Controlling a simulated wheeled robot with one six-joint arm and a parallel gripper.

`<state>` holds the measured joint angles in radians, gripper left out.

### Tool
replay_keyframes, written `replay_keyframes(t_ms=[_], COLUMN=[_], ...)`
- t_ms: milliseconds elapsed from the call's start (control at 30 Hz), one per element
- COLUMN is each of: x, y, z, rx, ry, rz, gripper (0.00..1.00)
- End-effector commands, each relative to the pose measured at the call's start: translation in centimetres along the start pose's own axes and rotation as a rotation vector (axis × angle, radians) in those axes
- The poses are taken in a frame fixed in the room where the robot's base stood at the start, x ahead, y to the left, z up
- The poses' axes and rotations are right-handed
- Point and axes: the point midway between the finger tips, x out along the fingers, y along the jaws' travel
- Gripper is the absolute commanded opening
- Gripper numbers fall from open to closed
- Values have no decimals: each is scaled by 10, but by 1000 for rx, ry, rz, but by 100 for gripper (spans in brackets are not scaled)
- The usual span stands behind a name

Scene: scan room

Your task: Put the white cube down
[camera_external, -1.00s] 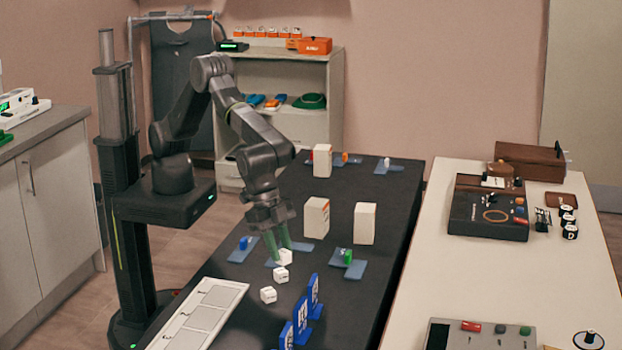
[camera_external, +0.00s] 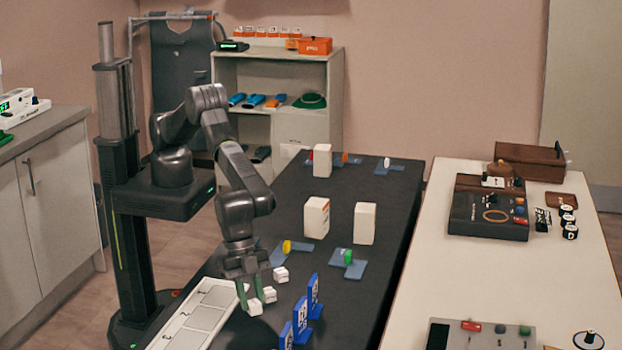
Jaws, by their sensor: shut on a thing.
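My gripper (camera_external: 251,294) points down with its green fingers shut on a white cube (camera_external: 255,307). The held cube is beside the right edge of the white compartment tray (camera_external: 205,318). I cannot tell whether the cube touches the table. Two other white cubes stand on the black table just behind it, a near one (camera_external: 269,294) and a farther one (camera_external: 281,274).
Blue upright signs (camera_external: 301,315) stand to the right of the cubes. White boxes (camera_external: 316,218) (camera_external: 364,224) and blue mats with a yellow piece (camera_external: 286,246) and a green piece (camera_external: 348,257) lie farther back. The black table's right side is mostly clear.

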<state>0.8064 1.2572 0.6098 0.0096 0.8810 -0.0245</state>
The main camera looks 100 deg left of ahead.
Motion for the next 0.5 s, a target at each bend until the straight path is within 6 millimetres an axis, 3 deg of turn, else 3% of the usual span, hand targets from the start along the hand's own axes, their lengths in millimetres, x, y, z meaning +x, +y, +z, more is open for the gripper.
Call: replay_keyframes(t_ms=[133,500], x=[19,26], y=[0,0], z=[9,11], rx=[0,-1], ry=[-3,0], rz=[0,0], gripper=[1,1])
